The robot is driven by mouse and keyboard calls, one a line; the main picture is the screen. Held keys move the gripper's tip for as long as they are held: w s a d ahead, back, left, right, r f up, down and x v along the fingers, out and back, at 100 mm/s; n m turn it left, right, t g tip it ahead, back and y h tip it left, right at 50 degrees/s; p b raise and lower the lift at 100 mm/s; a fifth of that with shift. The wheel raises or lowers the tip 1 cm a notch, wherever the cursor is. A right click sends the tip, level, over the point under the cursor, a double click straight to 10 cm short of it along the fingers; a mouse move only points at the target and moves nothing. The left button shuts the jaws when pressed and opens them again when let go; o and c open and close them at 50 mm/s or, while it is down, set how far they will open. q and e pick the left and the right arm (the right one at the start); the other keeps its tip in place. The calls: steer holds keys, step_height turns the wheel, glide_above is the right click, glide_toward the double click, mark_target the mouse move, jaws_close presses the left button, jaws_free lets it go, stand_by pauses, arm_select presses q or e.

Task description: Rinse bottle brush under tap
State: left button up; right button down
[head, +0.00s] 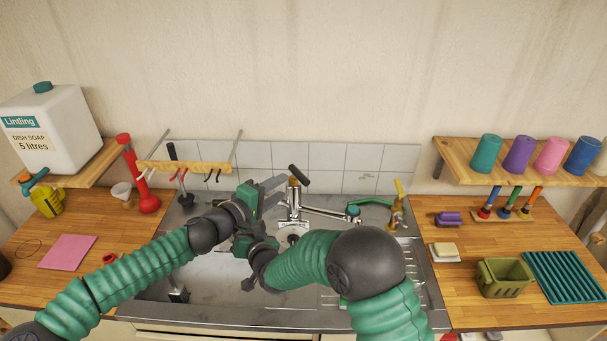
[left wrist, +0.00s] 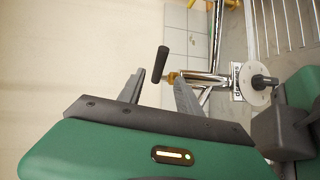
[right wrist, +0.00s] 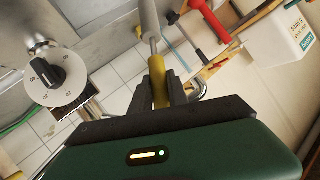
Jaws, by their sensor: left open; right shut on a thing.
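The bottle brush (right wrist: 158,84) shows in the right wrist view, with a yellow handle, thin metal stem and pale head pointing away. My right gripper (right wrist: 159,92) is shut on its handle. In the head view the brush is hidden behind my arms, over the sink. The tap (head: 294,203) stands at the back of the sink, with a black-gripped lever (head: 299,175) and a chrome spout to the right. My left gripper (head: 279,188) is open and empty just left of the lever. In the left wrist view the lever (left wrist: 160,64) appears between the open fingers (left wrist: 158,92). No water shows.
A dial (right wrist: 45,76) sits by the tap. A brass fitting (head: 397,210) stands at the sink's right. A soap container (head: 52,130) is on the left shelf, cups (head: 519,153) on the right shelf. A red tool (head: 146,190) and hook rack (head: 185,167) stand back left.

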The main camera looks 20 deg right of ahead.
mark_target(299, 178)
arm_select(q)
steer(key=x, duration=1.2)
steer(key=shift+d, duration=0.15)
steer(key=shift+d+f, duration=0.15)
steer(key=shift+d, duration=0.2)
jaws_close()
steer(key=shift+f, duration=0.2)
stand_by(0.4)
